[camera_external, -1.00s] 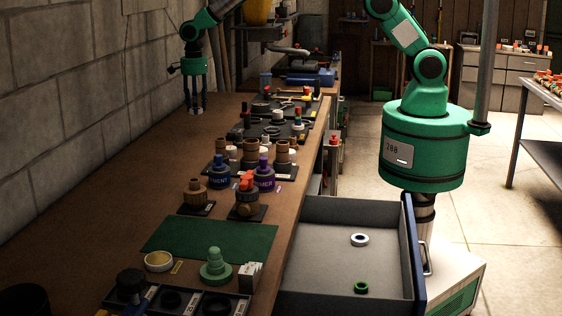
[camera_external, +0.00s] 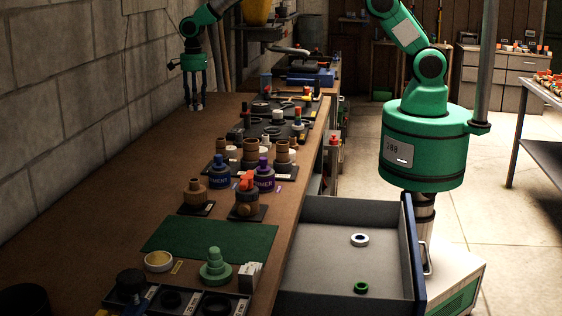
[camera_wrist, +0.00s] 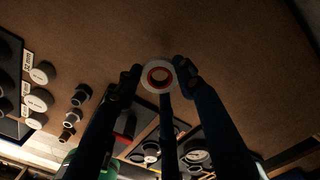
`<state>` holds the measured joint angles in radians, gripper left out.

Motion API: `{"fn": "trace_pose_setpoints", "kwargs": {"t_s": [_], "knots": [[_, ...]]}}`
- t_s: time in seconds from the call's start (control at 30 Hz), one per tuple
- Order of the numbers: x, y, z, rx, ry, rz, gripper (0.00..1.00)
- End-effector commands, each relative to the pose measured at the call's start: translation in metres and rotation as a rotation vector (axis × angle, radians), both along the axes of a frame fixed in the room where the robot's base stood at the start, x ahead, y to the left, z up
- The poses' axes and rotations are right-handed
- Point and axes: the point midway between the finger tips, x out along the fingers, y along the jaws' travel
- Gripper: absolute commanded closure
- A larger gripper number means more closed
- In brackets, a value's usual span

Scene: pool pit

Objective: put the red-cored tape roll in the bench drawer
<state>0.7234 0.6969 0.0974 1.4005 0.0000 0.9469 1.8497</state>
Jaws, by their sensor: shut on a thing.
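The red-cored tape roll (camera_wrist: 160,90) is a white ring with a red inner core. In the wrist view it sits between the dark fingertips of my gripper (camera_wrist: 158,75), which is shut on it. In the external view my gripper (camera_external: 196,104) points down over the far left of the workbench, near the wall; the roll is too dark and small to make out there. The bench drawer (camera_external: 330,211) is pulled open at the bench's right side. It holds a white ring-shaped roll (camera_external: 360,235) and a green ring-shaped roll (camera_external: 361,293).
Bottles and brown fittings (camera_external: 250,150) stand in the middle of the bench (camera_external: 130,185), between my gripper and the drawer. A green mat (camera_external: 210,240), a green stepped piece (camera_external: 215,268) and a black tray (camera_external: 175,300) lie nearer. The drawer floor has free room.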

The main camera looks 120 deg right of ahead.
Motion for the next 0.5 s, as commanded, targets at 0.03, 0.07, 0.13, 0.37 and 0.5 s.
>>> {"fn": "trace_pose_setpoints", "kwargs": {"t_s": [0.03,0.07,0.13,0.37,0.5], "knots": [[0.000,0.000,0.000,0.000,0.000,0.000,0.73],[0.000,0.000,0.000,0.000,0.000,0.000,0.73],[0.000,0.000,0.001,0.000,0.000,0.000,0.73],[0.001,-0.001,0.021,-0.003,-0.003,0.000,0.73],[0.001,-0.001,0.040,-0.002,-0.002,0.000,0.73]]}}
